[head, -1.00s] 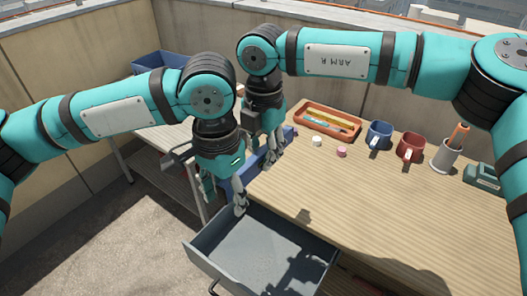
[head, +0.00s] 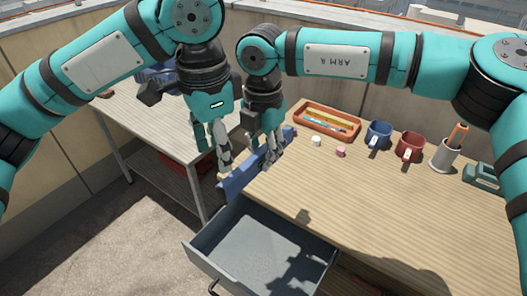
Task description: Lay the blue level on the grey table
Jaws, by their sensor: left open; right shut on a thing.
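The blue level (head: 238,181) is a long bar held on edge at the left edge of the wooden workbench, with its near end out past the edge beside the open drawer. My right gripper (head: 272,153) is shut on it, around its farther part. My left gripper (head: 221,166) is open, close to the level's near end; I cannot tell whether it touches. The grey table (head: 130,113) stands to the left, its top pale and its right part hidden behind my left arm and gripper.
An open grey drawer (head: 208,244) juts from the workbench (head: 400,215) below the grippers. On the bench are an orange tray (head: 301,116), a blue mug (head: 378,134), a red mug (head: 409,147) and a pen cup (head: 445,156). A gap separates bench and table.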

